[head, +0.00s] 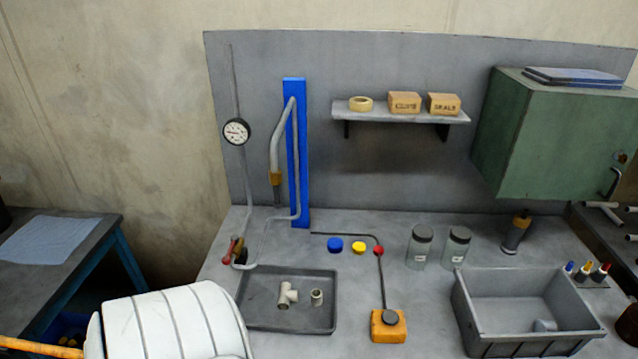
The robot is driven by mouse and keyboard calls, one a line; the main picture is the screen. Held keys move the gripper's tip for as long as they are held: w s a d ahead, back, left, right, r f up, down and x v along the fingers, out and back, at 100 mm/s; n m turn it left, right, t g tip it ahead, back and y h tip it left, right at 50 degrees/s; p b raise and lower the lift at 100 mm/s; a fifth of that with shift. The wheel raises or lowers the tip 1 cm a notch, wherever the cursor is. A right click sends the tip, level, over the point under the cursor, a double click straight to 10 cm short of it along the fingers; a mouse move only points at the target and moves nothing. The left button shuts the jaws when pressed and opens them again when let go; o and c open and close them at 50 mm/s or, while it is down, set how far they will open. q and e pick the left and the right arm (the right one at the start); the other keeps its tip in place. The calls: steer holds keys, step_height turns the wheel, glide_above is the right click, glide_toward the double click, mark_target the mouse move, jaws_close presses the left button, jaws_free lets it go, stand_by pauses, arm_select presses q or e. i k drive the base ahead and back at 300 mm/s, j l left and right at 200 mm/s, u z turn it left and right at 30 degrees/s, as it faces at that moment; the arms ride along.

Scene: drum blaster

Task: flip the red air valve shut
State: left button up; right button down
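A small red-handled valve (228,256) sits at the lower end of the grey pipe (246,180), near the left edge of the bench. Its red handle leans up and to the right. A round white-faced gauge (237,131) is on the same pipe line higher up. A grey hose (272,150) hangs by the blue upright panel (298,160) and runs down toward the valve. Neither of my grippers shows in the head view.
A grey tray (244,310) with pipe fittings lies below the valve. A large white ribbed object (165,322) stands at the lower left, beside the tray. An orange block (388,334), glass jars (420,248) and a grey bin (470,325) are to the right.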

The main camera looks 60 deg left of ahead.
mark_target(234, 238)
steer(key=u, duration=0.45)
steer(key=k+u, duration=0.1)
steer(key=u, duration=0.8)
steer(key=j+u, duration=0.1)
steer(key=u, duration=0.8)
steer(key=k+j, duration=0.05)
steer(key=j, duration=0.05)
